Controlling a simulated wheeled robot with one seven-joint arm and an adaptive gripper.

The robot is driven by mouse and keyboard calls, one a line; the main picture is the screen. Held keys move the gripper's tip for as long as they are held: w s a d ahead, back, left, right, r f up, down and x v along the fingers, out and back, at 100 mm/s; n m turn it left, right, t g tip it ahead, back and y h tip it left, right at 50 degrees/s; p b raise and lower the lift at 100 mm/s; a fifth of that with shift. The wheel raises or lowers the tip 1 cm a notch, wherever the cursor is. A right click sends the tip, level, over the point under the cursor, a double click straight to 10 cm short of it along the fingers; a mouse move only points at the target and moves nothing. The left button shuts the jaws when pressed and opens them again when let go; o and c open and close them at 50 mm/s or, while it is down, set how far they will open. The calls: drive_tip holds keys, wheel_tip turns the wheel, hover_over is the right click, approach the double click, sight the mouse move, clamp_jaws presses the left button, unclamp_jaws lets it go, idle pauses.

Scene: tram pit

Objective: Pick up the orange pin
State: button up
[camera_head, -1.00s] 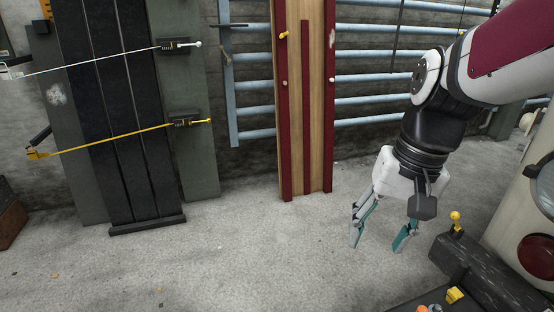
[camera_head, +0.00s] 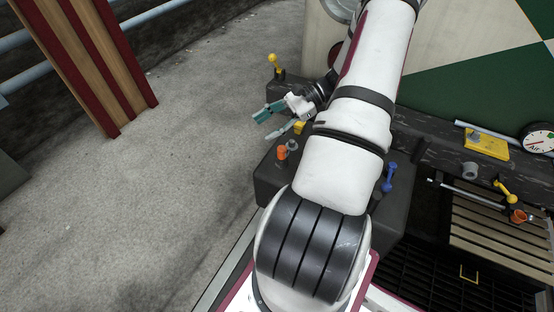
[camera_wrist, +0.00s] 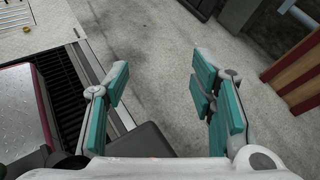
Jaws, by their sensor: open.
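A small orange pin (camera_head: 281,152) stands on a dark block (camera_head: 270,183) in the head view, beside a small grey piece (camera_head: 292,145). My gripper (camera_head: 268,125) is open and empty, with teal finger pads. It is beyond the pin in the head view, apart from it, its fingers pointing left. In the wrist view my open gripper (camera_wrist: 160,95) has only grey floor between its fingers.
A yellow piece (camera_head: 300,127) and a yellow-knobbed lever (camera_head: 273,64) are near my gripper. A blue handle (camera_head: 389,177) stands right of my arm. An orange cup-like piece (camera_head: 518,216) is at far right. Open floor (camera_head: 170,190) lies left.

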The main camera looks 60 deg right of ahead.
sight(281, 151)
drive_tip(key=s+d+f+m+t+h+b, duration=0.1)
drive_tip(key=s+d+f+m+t, duration=0.1)
drive_tip(key=f, duration=0.3)
drive_tip(key=s+d+f+m+t+h+b, duration=0.2)
drive_tip(key=s+d+f+m+t, duration=0.1)
drive_tip(key=f, duration=0.3)
drive_tip(key=s+d+f+m+t+h+b, duration=0.1)
drive_tip(key=s+d+f+m+t, duration=0.1)
drive_tip(key=d+f+m+t, duration=0.1)
drive_tip(key=shift+s+d+f+m+t, duration=0.15)
drive_tip(key=shift+f+m+t, duration=0.15)
drive_tip(key=shift+f, duration=0.4)
drive_tip(key=shift+s+d+f+m+t, duration=0.1)
drive_tip(key=shift+s+f+m+t, duration=0.1)
drive_tip(key=shift+f+m, duration=0.35)
drive_tip(key=shift+w+f+h, duration=0.15)
drive_tip(key=shift+f+h, duration=0.1)
drive_tip(key=shift+h, duration=0.15)
drive_tip(key=shift+b+x, duration=0.3)
drive_tip(key=shift+x, duration=0.55)
drive_tip(key=shift+r+b+x, duration=0.15)
drive_tip(key=shift+b+x, duration=0.15)
drive_tip(key=shift+x, duration=1.05)
drive_tip(key=shift+r+b+x, duration=0.15)
drive_tip(key=shift+b+x, duration=0.1)
drive_tip(key=shift+x, duration=1.1)
drive_tip(key=shift+a, duration=0.15)
clamp_jaws()
